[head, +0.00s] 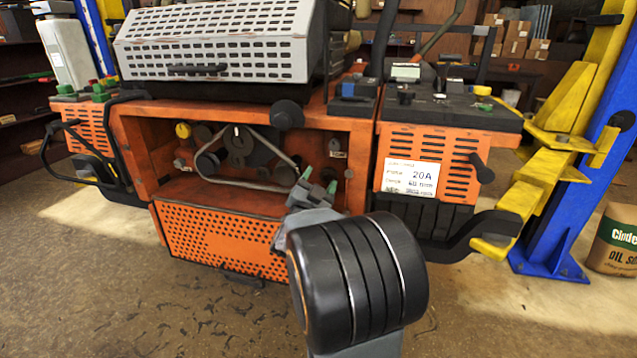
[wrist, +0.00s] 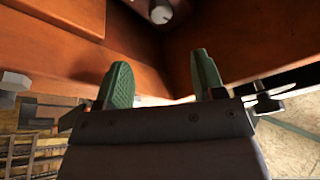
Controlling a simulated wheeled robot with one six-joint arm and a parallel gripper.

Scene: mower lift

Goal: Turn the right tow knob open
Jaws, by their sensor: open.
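The orange mower (head: 222,240) stands ahead with its engine bay open. A small pale fitting (head: 337,148) sits on the bay's right inner side and may be the right tow knob; its turn position is too small to tell. My gripper (head: 319,181) is open and empty in front of the bay's right part, its green fingertips apart. In the wrist view my gripper (wrist: 162,66) points toward an orange inner corner. A round grey knob (wrist: 160,11) shows beyond the fingertips at the top, partly cut off by the frame. The fingers do not touch it.
A belt (head: 235,182) and pulleys fill the bay's middle. A yellow cap (head: 183,130) is at its left. A black round knob (head: 287,115) sticks out from the upper frame. A white 20A label (head: 411,179) is on the right panel. Blue and yellow lift posts (head: 585,190) flank the mower.

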